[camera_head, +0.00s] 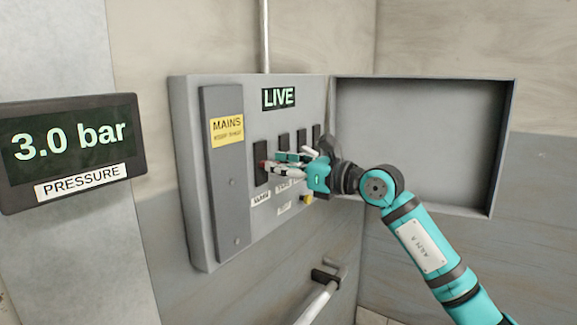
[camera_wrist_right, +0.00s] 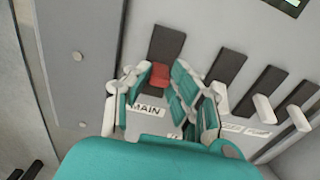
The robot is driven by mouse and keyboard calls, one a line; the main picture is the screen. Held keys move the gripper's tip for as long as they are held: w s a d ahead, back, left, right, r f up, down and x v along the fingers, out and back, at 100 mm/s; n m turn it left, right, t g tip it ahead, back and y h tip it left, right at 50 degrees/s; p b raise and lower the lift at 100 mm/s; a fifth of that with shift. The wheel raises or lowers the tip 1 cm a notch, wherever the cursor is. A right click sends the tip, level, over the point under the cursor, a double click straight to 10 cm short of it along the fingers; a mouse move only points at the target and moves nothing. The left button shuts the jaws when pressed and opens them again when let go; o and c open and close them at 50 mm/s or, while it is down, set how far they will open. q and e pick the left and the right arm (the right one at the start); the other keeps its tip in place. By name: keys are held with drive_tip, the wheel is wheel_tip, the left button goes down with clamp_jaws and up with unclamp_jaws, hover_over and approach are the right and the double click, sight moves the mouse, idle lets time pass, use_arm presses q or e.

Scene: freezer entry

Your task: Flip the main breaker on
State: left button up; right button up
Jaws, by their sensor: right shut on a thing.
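The main breaker is a red lever (camera_wrist_right: 160,75) on a dark slot (camera_head: 261,152), above a label reading MAIN (camera_wrist_right: 147,109) in the right wrist view. My right gripper (camera_head: 266,167) is at the panel front with its fingers on both sides of the red lever, shut on it. The red lever also shows as a small tip (camera_head: 262,164) in the head view. In the right wrist view my right gripper (camera_wrist_right: 153,88) hides part of the slot's lower area. A small display (camera_head: 278,97) above reads LIVE in green. My left gripper is out of view.
Other breakers with white levers (camera_wrist_right: 263,108) stand right of the main one, close to my fingers. The grey panel (camera_head: 227,250) has its door (camera_head: 420,140) swung open to the right. A pressure display (camera_head: 70,145) reads 3.0 bar. A handrail (camera_head: 318,303) is below.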

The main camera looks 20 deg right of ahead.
drive_tip(key=shift+w+a+r+g+h+p, duration=0.15)
drive_tip(key=shift+r+g+h+p, duration=0.7)
drive_tip(key=shift+p, duration=1.75)
drive_tip(key=shift+w+r+g+h+p, duration=0.15)
drive_tip(key=shift+r+g+h+p, duration=0.7)
drive_tip(key=shift+p, duration=1.7)
clamp_jaws()
drive_tip(key=shift+f+g+p, duration=0.3)
drive_tip(key=shift+g, duration=0.1)
drive_tip(key=shift+f, duration=0.2)
drive_tip(key=o, duration=0.9)
unclamp_jaws()
drive_tip(key=v, duration=1.2)
drive_tip(key=shift+r, duration=0.15)
